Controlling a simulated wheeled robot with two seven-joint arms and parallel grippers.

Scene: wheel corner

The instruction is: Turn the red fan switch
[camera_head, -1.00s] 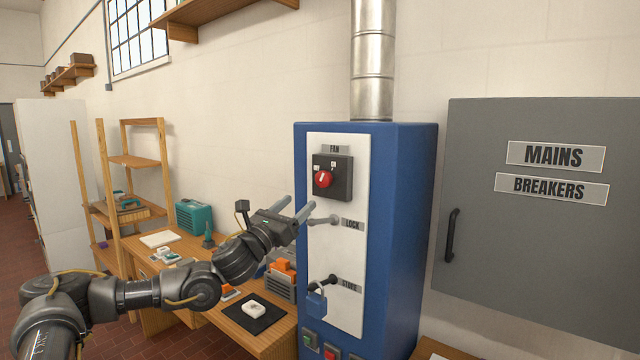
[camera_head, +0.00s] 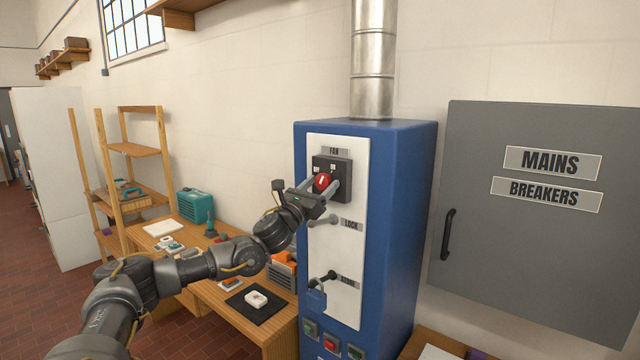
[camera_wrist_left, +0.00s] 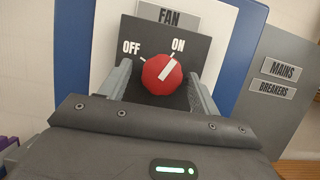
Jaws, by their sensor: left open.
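The red fan switch (camera_head: 322,182) is a round knob on a dark plate below the FAN label, on the white panel of a blue cabinet. In the left wrist view the knob (camera_wrist_left: 162,74) has a white pointer line slanting up and right, toward the ON mark. OFF is at its upper left. My left gripper (camera_head: 322,186) is open at the knob, with one finger on either side of it. In the left wrist view a gap shows beside the left finger; whether the right one touches cannot be told. My right gripper is not in view.
Below the knob are a LOCK lever (camera_head: 322,220) and a lower handle with a blue padlock (camera_head: 316,298). A grey breaker box (camera_head: 520,240) is on the wall at right. A wooden workbench (camera_head: 215,300) with tools stands at left, under my arm.

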